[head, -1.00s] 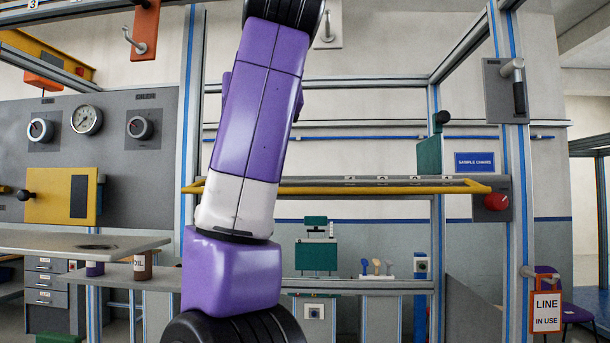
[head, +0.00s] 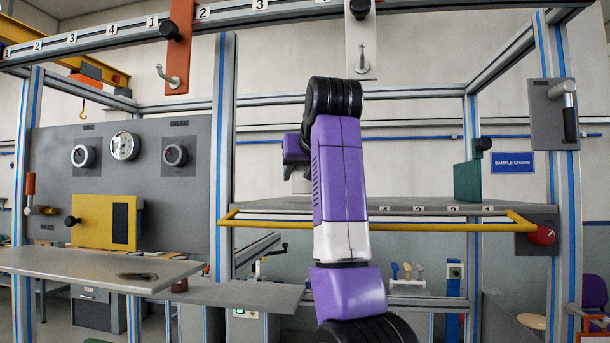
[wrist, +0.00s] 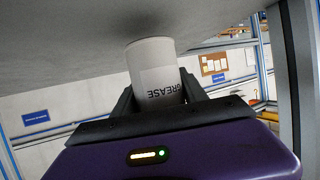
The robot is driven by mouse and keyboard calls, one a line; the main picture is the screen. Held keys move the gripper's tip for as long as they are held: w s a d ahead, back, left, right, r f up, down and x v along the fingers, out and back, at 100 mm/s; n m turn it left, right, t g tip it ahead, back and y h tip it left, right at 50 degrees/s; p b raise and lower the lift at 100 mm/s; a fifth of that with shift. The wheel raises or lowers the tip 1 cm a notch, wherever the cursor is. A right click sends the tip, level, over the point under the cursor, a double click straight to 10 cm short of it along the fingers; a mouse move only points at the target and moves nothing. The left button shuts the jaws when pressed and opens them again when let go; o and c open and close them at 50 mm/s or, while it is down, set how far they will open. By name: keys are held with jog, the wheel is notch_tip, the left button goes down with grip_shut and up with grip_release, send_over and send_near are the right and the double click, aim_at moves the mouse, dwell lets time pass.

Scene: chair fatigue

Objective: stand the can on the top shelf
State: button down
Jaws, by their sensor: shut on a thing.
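My gripper (wrist: 158,92) is shut on the can (wrist: 155,60) in the wrist view. The can is pale with a grey band and the word GREASE, which appears turned over. A grey surface (wrist: 60,55) fills the upper left of that view, and the can's far end meets it in the picture; I cannot tell whether they touch. In the head view the grey shelf (head: 410,203) lies behind a yellow rail, with numbered labels along its front. The can is not visible there.
The yellow rail (head: 420,227) runs along the shelf front. A green plate (head: 467,181) stands at the shelf's right end. An orange hook plate (head: 179,45) and a white one (head: 361,40) hang from the overhead beam. A grey table (head: 90,268) is at left.

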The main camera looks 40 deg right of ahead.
jog(key=w+d, duration=0.1)
jog(key=w+d+p, duration=0.1)
jog(key=shift+d+r, duration=0.2)
jog(key=shift+d, duration=0.1)
jog(key=shift+f+p, duration=0.3)
jog(key=shift+f, duration=0.6)
jog(key=shift+a, duration=0.1)
jog(key=shift+f, duration=0.2)
jog(key=c, duration=0.6)
grip_release()
